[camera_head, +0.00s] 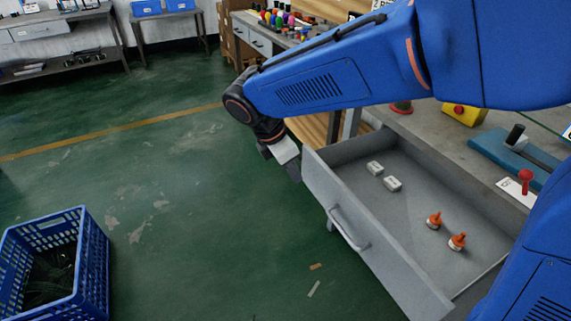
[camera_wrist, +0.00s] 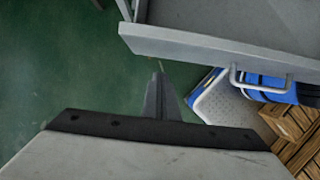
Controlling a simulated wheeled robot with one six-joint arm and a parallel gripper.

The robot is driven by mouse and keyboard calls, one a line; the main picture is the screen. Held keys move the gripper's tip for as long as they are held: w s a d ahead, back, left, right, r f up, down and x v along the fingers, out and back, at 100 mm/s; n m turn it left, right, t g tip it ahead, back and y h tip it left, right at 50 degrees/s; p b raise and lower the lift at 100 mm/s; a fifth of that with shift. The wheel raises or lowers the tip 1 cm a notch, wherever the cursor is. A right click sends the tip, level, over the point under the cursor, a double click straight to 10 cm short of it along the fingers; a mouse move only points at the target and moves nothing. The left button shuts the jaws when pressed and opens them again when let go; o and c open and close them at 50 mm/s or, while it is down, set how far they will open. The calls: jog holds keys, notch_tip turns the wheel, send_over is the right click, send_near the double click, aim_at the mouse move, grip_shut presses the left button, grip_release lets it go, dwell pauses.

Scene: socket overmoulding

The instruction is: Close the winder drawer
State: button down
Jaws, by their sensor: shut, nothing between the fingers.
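The winder drawer is a grey metal drawer (camera_head: 325,207) pulled out of the workbench at the right in the head view. Its front panel carries a bar handle (camera_head: 343,228). Two small white blocks (camera_head: 392,184) and two orange-topped pieces (camera_head: 457,241) lie inside. My gripper (camera_head: 293,172) is shut and empty, just left of the far end of the front panel. In the wrist view, the shut fingers (camera_wrist: 159,76) point toward the drawer front (camera_wrist: 200,49), with a gap of floor showing between them. The drawer handle also shows there (camera_wrist: 262,88).
A blue crate (camera_head: 92,270) stands on the floor at the lower left. The workbench top (camera_head: 440,130) holds a yellow box (camera_head: 459,113) and a blue fixture (camera_head: 505,153). The green floor left of the drawer is open.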

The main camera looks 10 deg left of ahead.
aim_at(305, 168)
jog(key=shift+w+d+r, duration=0.1)
jog(key=shift+w+d, duration=0.35)
jog(key=shift+d, duration=0.2)
jog(key=shift+w+d, duration=0.45)
jog(key=shift+d, duration=0.15)
jog(key=w+d, duration=0.5)
jog(key=d, duration=0.2)
jog(key=w+d, duration=0.5)
jog(key=d, duration=0.2)
jog(key=w+d, duration=0.5)
jog(key=d, duration=0.2)
jog(key=shift+w+d, duration=0.65)
jog(key=shift+d, duration=0.05)
jog(key=shift+r, duration=0.1)
